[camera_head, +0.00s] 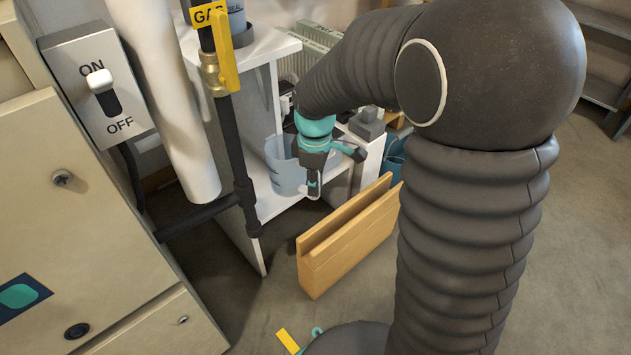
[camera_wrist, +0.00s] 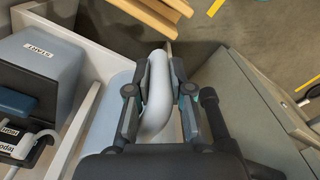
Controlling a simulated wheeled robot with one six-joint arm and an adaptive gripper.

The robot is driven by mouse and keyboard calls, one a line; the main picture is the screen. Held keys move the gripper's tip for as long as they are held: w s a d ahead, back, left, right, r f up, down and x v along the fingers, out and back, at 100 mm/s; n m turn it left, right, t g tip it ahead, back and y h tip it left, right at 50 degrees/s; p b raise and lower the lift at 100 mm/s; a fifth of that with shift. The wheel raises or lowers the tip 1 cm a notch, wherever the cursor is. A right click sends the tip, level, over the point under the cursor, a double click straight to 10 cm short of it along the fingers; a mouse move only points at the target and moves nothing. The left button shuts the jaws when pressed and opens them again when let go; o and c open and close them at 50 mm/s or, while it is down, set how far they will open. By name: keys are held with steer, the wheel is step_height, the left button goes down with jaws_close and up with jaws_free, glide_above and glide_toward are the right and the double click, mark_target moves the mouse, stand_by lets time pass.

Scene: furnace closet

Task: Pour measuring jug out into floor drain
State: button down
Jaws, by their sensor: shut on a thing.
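The measuring jug (camera_head: 284,168) is pale blue and looks upright at a shelf of the white unit. I cannot tell whether its base touches the shelf. My gripper (camera_head: 313,184) is at the jug's right side, shut on its handle. In the wrist view the pale curved handle (camera_wrist: 158,95) lies between the two dark fingers of my gripper (camera_wrist: 158,72). The jug's contents are not visible. I cannot make out the floor drain in either view.
The white shelf unit (camera_head: 268,115) surrounds the jug closely. A tan wooden trough-like piece (camera_head: 350,240) stands on the floor in front. A gas pipe with a yellow valve handle (camera_head: 225,55) is to the left. A blue-grey box (camera_wrist: 40,55) sits beside the gripper. Open floor (camera_head: 265,310) lies in front.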

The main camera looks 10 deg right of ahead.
steer(key=shift+r+p, duration=1.3)
steer(key=shift+r, duration=0.55)
